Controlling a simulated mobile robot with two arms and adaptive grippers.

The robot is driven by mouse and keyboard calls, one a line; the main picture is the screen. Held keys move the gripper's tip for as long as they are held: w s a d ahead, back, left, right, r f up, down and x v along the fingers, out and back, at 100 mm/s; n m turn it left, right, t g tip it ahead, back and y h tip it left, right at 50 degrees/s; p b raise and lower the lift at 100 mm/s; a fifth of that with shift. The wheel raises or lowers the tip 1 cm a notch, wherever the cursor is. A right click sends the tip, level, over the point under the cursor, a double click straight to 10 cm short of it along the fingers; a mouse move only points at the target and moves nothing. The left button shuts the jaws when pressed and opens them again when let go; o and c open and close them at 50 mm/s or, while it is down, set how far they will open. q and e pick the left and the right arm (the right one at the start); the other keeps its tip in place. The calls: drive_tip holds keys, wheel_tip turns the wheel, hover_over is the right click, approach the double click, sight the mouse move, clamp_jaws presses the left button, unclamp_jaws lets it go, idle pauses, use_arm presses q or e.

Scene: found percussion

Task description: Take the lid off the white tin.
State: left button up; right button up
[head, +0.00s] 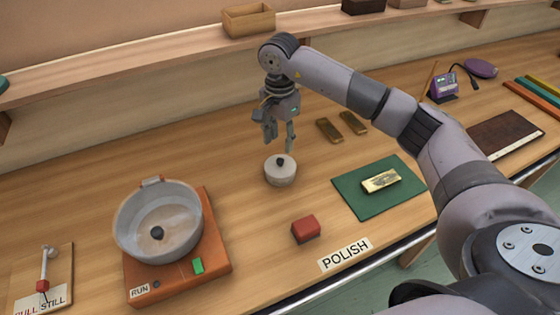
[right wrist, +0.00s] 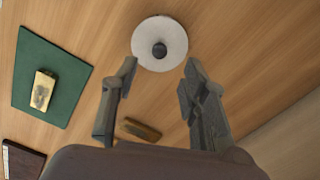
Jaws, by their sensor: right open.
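The white tin (head: 281,175) stands upright on the wooden table with its pale lid (head: 273,164) on; a dark round knob (head: 280,161) sits in the middle of the lid. The lid also shows from above in the right wrist view (right wrist: 160,56), with its knob (right wrist: 159,50). My right gripper (head: 280,145) is open and empty, pointing down above the tin and a little behind it. In the right wrist view its fingers (right wrist: 158,82) are apart, and the lid lies beyond the fingertips, not between them. My left gripper is not in view.
An orange-brown base with a large grey pan (head: 130,225) stands at left. A red block (head: 306,229) lies in front of the tin. A green mat (head: 352,197) with a gold bar (head: 381,180) lies right. Two brownish bars (head: 329,130) lie behind. Table left of the tin is clear.

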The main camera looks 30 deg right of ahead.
sight(280, 160)
drive_tip(key=shift+f, duration=0.85)
drive_tip(key=shift+f+p, duration=0.6)
drive_tip(key=shift+p, duration=0.1)
wheel_tip(280, 160, down, 4)
drive_tip(key=shift+r+p, duration=0.2)
drive_tip(key=shift+p, duration=0.6)
drive_tip(key=shift+f, duration=0.3)
drive_tip(key=shift+c, duration=0.2)
clamp_jaws()
